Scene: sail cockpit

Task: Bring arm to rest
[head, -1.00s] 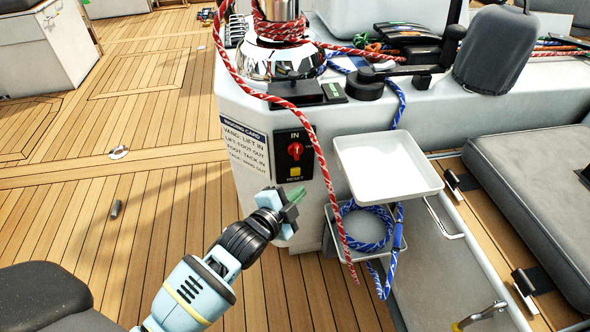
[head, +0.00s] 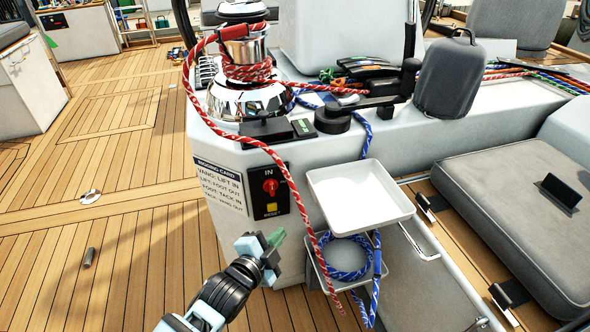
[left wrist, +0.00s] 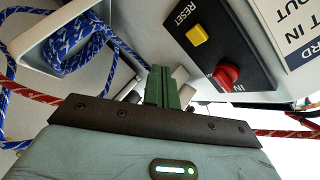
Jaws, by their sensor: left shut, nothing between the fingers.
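My left gripper (head: 272,243) is in front of the white console, just below the control panel and left of the white tray. Its green fingers are closed together with nothing between them. In the left wrist view, the shut fingers (left wrist: 166,88) point toward the console, below the black panel with the red knob (left wrist: 226,75) and yellow button (left wrist: 197,35). In the head view the panel (head: 268,191) reads IN and RESET. My right gripper is not in either view.
A white tray (head: 358,194) juts from the console above a lower shelf with a blue rope coil (head: 346,258). A red rope (head: 308,222) hangs from the chrome winch (head: 245,98), close right of the gripper. Open teak deck (head: 130,250) lies left. A grey cushion (head: 510,205) is at right.

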